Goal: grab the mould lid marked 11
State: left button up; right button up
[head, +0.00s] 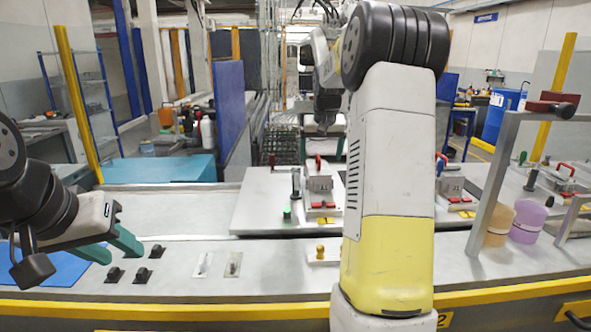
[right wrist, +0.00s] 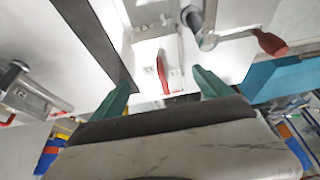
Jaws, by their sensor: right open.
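A mould with a grey lid block (head: 320,184) and a red handle stands on the grey plate in the middle of the head view; its marking is too small to read surely. In the right wrist view a pale lid (right wrist: 150,58) with a red handle (right wrist: 162,74) and small number labels lies between and beyond my right fingers. My right gripper (right wrist: 161,80) is open, its green fingers apart on either side of the handle, with nothing held. In the head view my arm hides part of that area. My left gripper (head: 110,247) is open and empty at the left, above the bench.
Another mould (head: 450,186) stands right of my arm, and a third (head: 568,178) at the far right. A clamp with a red grip (right wrist: 271,43) is beside the right finger. Orange (head: 498,222) and purple (head: 528,221) cups stand at right. Several small black parts lie on the left bench.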

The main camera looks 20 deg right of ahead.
aim_at(319, 158)
jog(key=x, duration=0.5)
jog(key=shift+w+a+f, duration=0.1)
jog(key=shift+w+f, duration=0.1)
jog(key=shift+w, duration=0.1)
jog(key=shift+r, duration=0.1)
jog(key=c, duration=1.9)
